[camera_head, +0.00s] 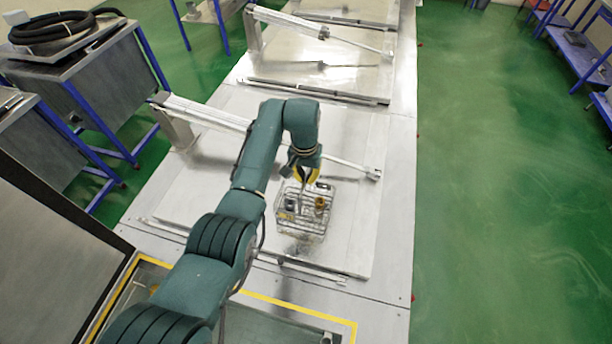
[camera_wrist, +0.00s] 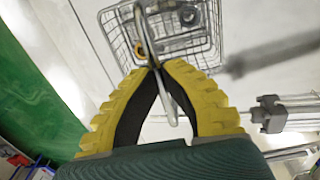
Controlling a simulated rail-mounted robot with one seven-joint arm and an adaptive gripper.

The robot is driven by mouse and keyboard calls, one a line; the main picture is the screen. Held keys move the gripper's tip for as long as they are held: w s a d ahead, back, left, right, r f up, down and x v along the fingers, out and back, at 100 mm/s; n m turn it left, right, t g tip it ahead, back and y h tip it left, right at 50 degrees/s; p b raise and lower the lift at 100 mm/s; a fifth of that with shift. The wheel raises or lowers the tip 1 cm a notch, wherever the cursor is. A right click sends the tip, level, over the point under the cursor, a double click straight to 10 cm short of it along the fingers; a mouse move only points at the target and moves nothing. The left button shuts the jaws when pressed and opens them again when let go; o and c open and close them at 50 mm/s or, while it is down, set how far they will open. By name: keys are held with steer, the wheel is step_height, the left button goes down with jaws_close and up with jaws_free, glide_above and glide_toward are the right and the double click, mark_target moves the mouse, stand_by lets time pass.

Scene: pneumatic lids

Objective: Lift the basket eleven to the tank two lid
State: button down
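A wire basket (camera_head: 303,213) with several small parts inside is at the nearest closed metal lid (camera_head: 352,230). I cannot read a number on the basket or the lid, and cannot tell whether the basket rests on the lid or hangs just above it. My gripper (camera_head: 303,178) is directly above the basket. In the wrist view, the yellow and black fingers of my gripper (camera_wrist: 155,68) meet around the basket's upright metal handle. The basket (camera_wrist: 190,50) shows beyond the fingertips, with dark round parts and a brass-coloured part in it.
A pneumatic cylinder arm (camera_head: 215,115) crosses the lid just behind my gripper, and shows at the right in the wrist view (camera_wrist: 285,112). Further lids (camera_head: 320,60) lie behind. A yellow-edged opening (camera_head: 300,312) is in front.

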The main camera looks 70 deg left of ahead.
steer(key=shift+f+b, duration=0.5)
steer(key=shift+f, duration=0.05)
stand_by(0.4)
steer(key=c, duration=1.2)
jaws_free()
steer(key=shift+o, duration=0.2)
steer(key=shift+f, duration=0.15)
step_height(320, 180, up, 24)
steer(key=p, duration=0.7)
steer(key=shift+s+a, duration=0.1)
